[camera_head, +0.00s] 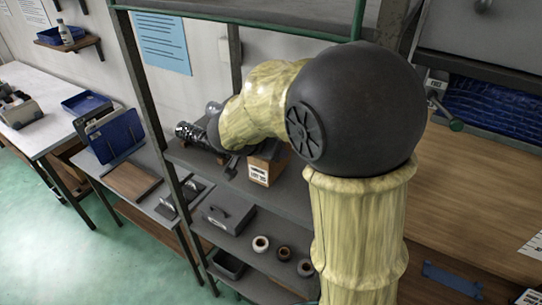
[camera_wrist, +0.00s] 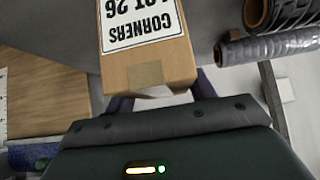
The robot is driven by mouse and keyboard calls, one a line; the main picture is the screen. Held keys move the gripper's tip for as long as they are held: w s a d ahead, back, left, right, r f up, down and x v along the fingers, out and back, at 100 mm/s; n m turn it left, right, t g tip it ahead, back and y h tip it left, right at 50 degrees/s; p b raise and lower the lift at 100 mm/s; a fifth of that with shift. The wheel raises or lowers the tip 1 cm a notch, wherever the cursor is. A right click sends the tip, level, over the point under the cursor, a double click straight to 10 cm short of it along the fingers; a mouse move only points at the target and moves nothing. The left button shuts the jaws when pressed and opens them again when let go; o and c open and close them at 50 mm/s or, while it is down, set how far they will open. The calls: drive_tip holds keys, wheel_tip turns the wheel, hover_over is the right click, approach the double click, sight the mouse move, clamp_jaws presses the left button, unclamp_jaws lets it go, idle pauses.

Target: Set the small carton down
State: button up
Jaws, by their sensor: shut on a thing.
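The small carton (camera_head: 264,170) is a brown box with a white label, at the middle shelf of the grey rack in the head view. Part of it is hidden behind my arm. In the wrist view the carton (camera_wrist: 150,68) is at the top middle, its label reading "CORNERS" and "LOT 26" upside down. My gripper (camera_wrist: 160,95) has dark blue fingers at the carton's near end, one toward each side, and is shut on it. In the head view my gripper (camera_head: 231,165) is small and partly hidden, left of the carton. I cannot tell whether the carton touches the shelf.
The middle shelf (camera_head: 208,166) is grey. A wrapped roll (camera_wrist: 268,45) lies right of the carton, near a black coil (camera_wrist: 293,12). The lower shelf holds a grey case (camera_head: 229,215) and several rings (camera_head: 261,244). A rack post (camera_head: 149,110) stands left of my arm.

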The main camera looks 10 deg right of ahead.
drive_tip(key=shift+f, duration=1.25)
drive_tip(key=o, duration=1.1)
drive_tip(key=shift+f, duration=0.15)
drive_tip(key=shift+s+a+r, duration=0.15)
drive_tip(key=shift+a+r, duration=0.1)
drive_tip(key=shift+r, duration=0.3)
drive_tip(key=v, duration=1.1)
drive_tip(key=shift+s, duration=0.1)
